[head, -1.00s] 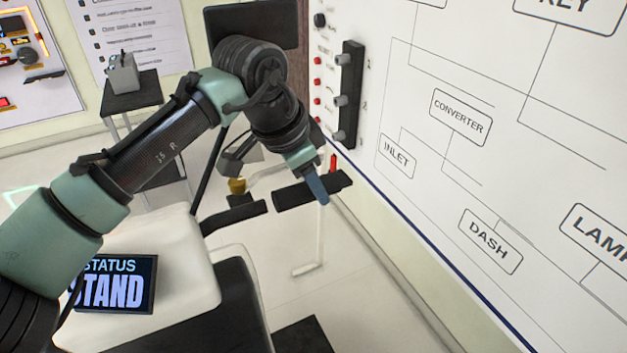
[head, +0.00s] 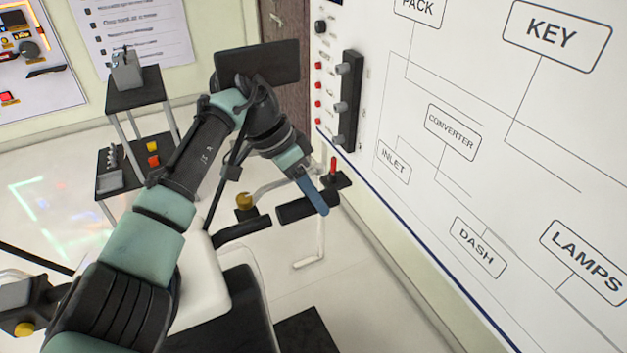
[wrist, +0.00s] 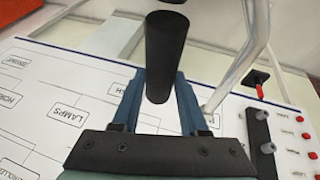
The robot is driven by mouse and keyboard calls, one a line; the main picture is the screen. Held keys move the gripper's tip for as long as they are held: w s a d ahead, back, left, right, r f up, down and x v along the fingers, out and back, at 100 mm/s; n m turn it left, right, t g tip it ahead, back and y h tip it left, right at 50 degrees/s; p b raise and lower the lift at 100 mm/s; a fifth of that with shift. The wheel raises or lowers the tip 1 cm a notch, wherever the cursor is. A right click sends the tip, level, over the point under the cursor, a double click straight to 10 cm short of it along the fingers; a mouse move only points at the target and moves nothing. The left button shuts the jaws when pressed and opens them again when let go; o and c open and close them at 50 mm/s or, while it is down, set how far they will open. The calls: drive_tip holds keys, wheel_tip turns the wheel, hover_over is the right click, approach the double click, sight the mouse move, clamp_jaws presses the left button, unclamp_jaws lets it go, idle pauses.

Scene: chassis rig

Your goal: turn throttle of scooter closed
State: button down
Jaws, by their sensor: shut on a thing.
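The scooter's throttle is a black cylindrical grip (head: 296,210) on the right side of the handlebar in the head view. In the wrist view the same grip (wrist: 165,50) runs lengthwise between the two blue fingers. My gripper (head: 314,196) is at the grip's right end in the head view, with a blue finger across it. My gripper (wrist: 158,92) is shut on the grip. The far finger is hidden in the head view, and no marking shows how far the grip is turned.
A red lever (head: 333,167) stands just right of the grip, and a pale brake lever (head: 275,188) runs behind it. A labelled wall board (head: 480,150) is close on the right. A dark panel (head: 258,60) stands behind my wrist. A tiered stand (head: 135,95) is at the left.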

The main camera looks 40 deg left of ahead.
drive_tip(key=shift+r, duration=0.1)
drive_tip(key=shift+c, duration=2.2)
unclamp_jaws()
drive_tip(key=b+v, duration=0.3)
drive_tip(key=v, duration=1)
drive_tip(key=shift+a, duration=0.15)
